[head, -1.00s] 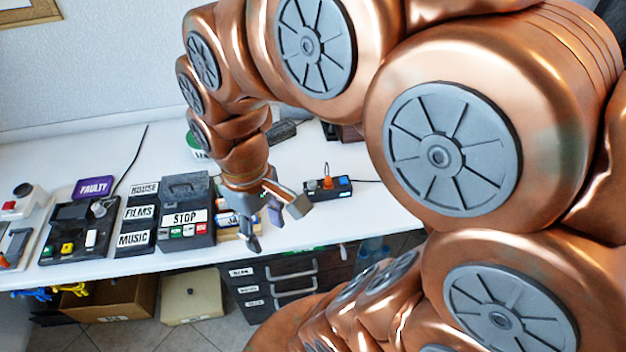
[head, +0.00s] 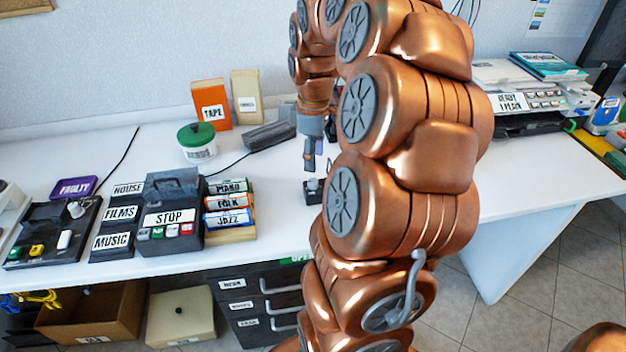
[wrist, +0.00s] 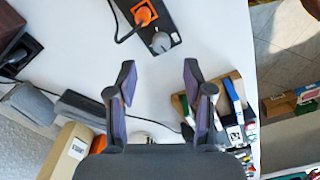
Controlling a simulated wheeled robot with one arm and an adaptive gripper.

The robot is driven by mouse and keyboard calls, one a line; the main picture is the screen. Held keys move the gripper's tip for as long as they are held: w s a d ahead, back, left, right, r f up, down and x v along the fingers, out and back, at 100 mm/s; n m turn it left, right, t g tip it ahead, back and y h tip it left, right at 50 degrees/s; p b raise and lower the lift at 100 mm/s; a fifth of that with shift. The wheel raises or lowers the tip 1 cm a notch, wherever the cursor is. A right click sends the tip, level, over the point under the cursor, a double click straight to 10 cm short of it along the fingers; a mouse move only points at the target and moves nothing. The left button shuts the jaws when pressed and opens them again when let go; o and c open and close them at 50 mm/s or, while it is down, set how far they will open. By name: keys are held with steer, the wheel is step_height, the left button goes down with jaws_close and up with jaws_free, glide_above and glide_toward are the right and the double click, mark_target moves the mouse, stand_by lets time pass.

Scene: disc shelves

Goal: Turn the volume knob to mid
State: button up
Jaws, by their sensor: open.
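A round grey knob (wrist: 160,42) sits on a small black box (wrist: 172,22) in the wrist view, beside an orange plug-like part (wrist: 145,14). I cannot read a label that names it as the volume knob, nor its setting. In the head view the box (head: 312,196) is partly hidden by my arm, with the grey knob (head: 313,184) on top. My gripper (head: 311,166) is open and points down, just above the box. In the wrist view my open fingers (wrist: 158,76) are empty, and the knob lies beyond their tips, apart from them.
A rack of PIANO, FOLK and JAZZ cylinders (head: 229,205) and a STOP box (head: 170,235) stand left of the black box. A green-lidded tub (head: 197,143) and a dark grey device (head: 268,134) are behind. A cord runs near. White table (head: 275,235) is clear in front.

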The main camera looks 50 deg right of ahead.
mark_target(313, 181)
step_height(313, 181, down, 7)
steer(key=shift+a, duration=0.1)
stand_by(0.3)
steer(key=shift+c, duration=0.2)
